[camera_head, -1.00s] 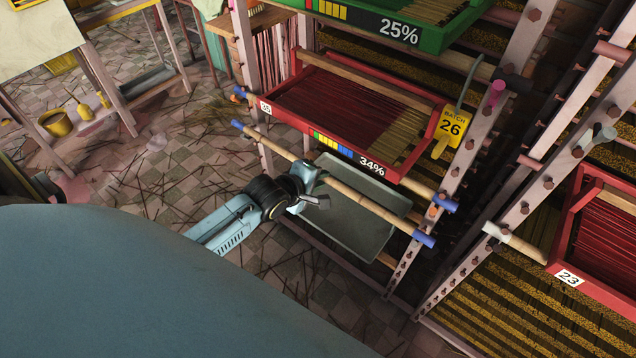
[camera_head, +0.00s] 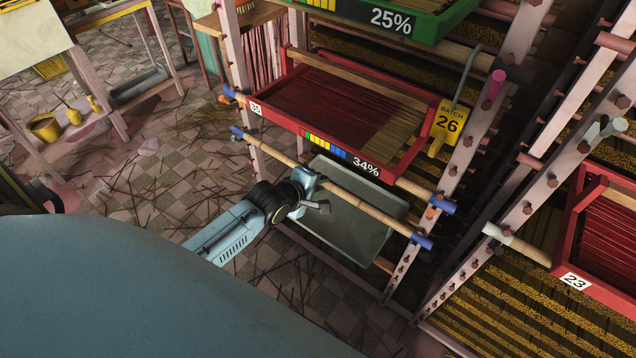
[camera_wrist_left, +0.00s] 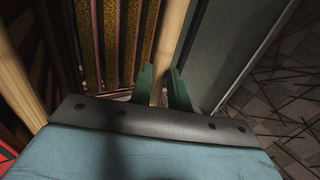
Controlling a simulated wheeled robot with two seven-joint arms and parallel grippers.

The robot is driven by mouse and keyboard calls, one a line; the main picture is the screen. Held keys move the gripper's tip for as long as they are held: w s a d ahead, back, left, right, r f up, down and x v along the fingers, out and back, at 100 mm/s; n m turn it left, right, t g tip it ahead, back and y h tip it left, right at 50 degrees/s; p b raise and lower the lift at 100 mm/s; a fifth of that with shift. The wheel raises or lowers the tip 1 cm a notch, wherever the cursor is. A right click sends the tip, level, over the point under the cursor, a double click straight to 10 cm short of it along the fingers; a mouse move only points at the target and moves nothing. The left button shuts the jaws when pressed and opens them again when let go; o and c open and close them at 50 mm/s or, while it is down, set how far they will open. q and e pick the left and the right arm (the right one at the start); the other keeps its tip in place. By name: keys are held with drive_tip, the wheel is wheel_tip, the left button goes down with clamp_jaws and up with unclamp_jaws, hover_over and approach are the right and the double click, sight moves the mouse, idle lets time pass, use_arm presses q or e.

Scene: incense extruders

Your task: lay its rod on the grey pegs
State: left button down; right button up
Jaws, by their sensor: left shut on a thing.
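A bamboo rod (camera_head: 352,200) with blue ends slants across the front of the rack, below the red tray (camera_head: 300,124) marked 35 and 34%. My left gripper (camera_head: 308,188) is shut around it, left of its middle. In the left wrist view, the green fingertips (camera_wrist_left: 165,88) stand on either side of the rod (camera_wrist_left: 174,35). Its blue right end (camera_head: 423,241) overlaps the right post, and its left end shows by the left post. I cannot tell whether either end touches a peg. A grey peg (camera_head: 610,128) shows on the far-right post. My right gripper is not in view.
A grey flat panel or tray (camera_head: 350,222) lies behind and below the rod. A yellow "Batch 26" tag (camera_head: 447,126) hangs by the right post (camera_head: 470,140). Another red tray (camera_head: 600,270) is at right. Stick-strewn floor (camera_head: 170,195) lies left of the rack.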

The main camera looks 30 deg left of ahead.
use_arm(q)
drive_tip(key=c, duration=1.3)
unclamp_jaws()
drive_tip(key=shift+o, duration=0.6)
drive_tip(key=shift+o, duration=1.3)
drive_tip(key=shift+s, duration=0.15)
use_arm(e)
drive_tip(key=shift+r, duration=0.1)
use_arm(q)
drive_tip(key=s+p, duration=0.6)
drive_tip(key=s, duration=0.3)
drive_tip(key=shift+s+a+p, duration=0.35)
drive_tip(key=shift+a, duration=0.05)
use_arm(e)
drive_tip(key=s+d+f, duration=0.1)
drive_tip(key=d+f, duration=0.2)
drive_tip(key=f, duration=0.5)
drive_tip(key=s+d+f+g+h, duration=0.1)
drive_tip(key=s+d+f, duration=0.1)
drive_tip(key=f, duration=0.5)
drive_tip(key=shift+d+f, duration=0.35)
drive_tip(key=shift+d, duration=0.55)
